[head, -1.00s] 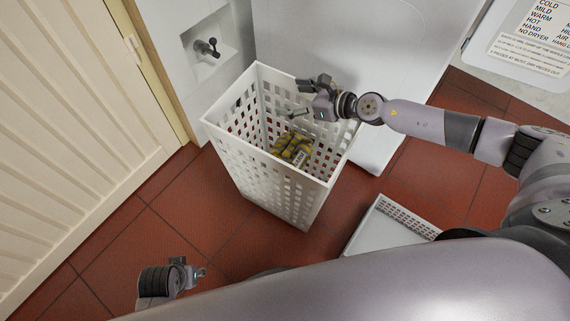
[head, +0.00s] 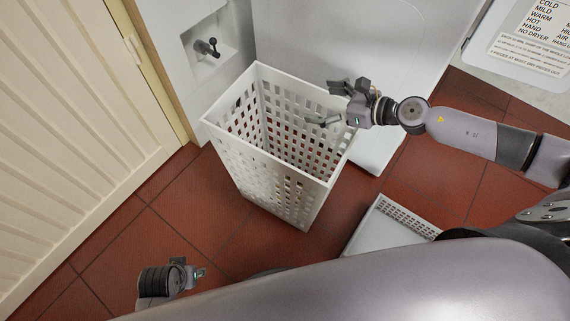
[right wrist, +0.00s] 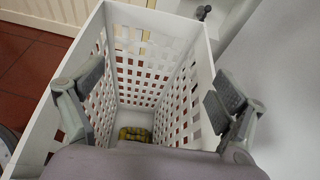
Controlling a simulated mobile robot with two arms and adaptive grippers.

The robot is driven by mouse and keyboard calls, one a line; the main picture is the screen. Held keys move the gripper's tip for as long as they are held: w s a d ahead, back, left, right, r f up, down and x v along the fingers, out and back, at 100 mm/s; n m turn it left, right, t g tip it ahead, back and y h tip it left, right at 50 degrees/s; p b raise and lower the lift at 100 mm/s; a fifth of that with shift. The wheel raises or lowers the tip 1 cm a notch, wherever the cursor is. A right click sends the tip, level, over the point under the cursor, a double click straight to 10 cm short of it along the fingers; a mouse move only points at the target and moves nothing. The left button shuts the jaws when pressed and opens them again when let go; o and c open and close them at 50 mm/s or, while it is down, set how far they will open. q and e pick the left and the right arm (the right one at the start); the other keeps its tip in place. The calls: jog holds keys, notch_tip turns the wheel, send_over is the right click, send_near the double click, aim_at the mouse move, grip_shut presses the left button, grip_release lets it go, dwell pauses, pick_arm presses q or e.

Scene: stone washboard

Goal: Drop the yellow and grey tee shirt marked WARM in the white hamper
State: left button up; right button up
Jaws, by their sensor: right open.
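The white hamper (head: 262,165) stands upright on the floor in the head view, a tall basket with square holes. The yellow and grey tee shirt (right wrist: 134,134) lies low inside the hamper in the right wrist view. Its marking is not readable there, and the near wall hides the shirt in the head view. My right gripper (head: 328,104) is open and empty over the hamper's right rim. Its spread fingers also show in the right wrist view (right wrist: 155,98). My left gripper (head: 198,273) is at the bottom left, apart from the hamper; its jaws are too small to judge.
A white tray (head: 385,236) with a perforated edge lies on the red tile floor right of the hamper. A white wall with a tap (head: 207,48) is behind. A slatted door (head: 75,130) is at left. A printed sign (head: 530,38) is at top right.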

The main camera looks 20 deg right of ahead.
jog(key=shift+v, duration=1.5)
